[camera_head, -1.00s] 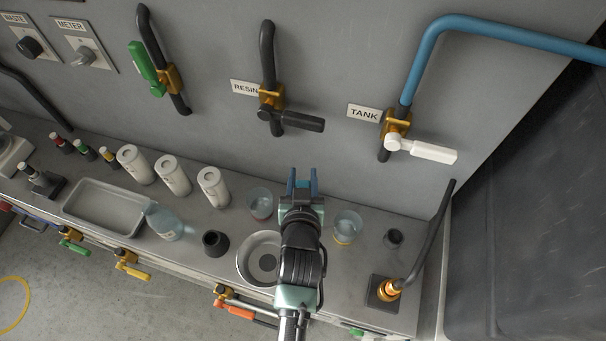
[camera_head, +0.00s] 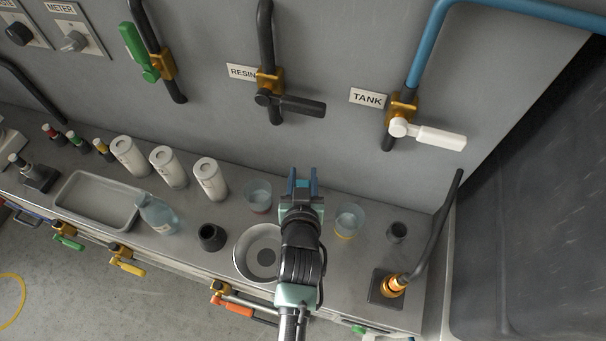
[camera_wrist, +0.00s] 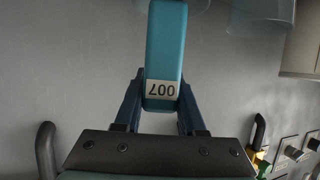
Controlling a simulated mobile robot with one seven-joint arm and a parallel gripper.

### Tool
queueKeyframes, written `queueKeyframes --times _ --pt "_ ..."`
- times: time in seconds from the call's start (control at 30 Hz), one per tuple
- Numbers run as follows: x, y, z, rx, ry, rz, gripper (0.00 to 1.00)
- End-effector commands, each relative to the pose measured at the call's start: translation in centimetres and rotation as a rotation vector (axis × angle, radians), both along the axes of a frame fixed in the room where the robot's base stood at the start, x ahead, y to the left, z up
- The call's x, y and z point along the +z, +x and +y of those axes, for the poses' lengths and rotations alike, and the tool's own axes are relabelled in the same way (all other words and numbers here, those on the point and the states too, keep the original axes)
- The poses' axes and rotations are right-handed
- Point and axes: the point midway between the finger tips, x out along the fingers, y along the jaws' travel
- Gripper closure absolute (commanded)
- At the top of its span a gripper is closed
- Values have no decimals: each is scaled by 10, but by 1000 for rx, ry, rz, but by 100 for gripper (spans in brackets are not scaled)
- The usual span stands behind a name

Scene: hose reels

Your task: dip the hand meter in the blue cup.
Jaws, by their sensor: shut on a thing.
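My gripper (camera_head: 303,184) is over the counter by the wall, between two pale-blue see-through cups. In the wrist view its fingers (camera_wrist: 160,112) are shut on the hand meter (camera_wrist: 166,50), a teal block with a white label that reads upside down. The left cup (camera_head: 258,192) has a reddish band low down; the right cup (camera_head: 349,217) has a yellow one. I cannot tell which is the task's blue cup. Part of a pale-blue cup (camera_wrist: 262,12) also shows at the wrist view's top edge.
A round steel bowl (camera_head: 243,263) sits partly behind my arm. A small dark cup (camera_head: 211,237), a bottle (camera_head: 158,214) and white canisters (camera_head: 210,180) stand left. Valves hang on the wall above.

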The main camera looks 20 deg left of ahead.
Motion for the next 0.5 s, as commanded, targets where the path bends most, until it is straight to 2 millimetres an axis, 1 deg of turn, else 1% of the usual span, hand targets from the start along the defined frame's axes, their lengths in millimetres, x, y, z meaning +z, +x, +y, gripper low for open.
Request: queueKeyframes --times 0.37,0.5 --pt "1 0 0 0 0 -1 100" --pt "4 0 0 0 0 -1 100"
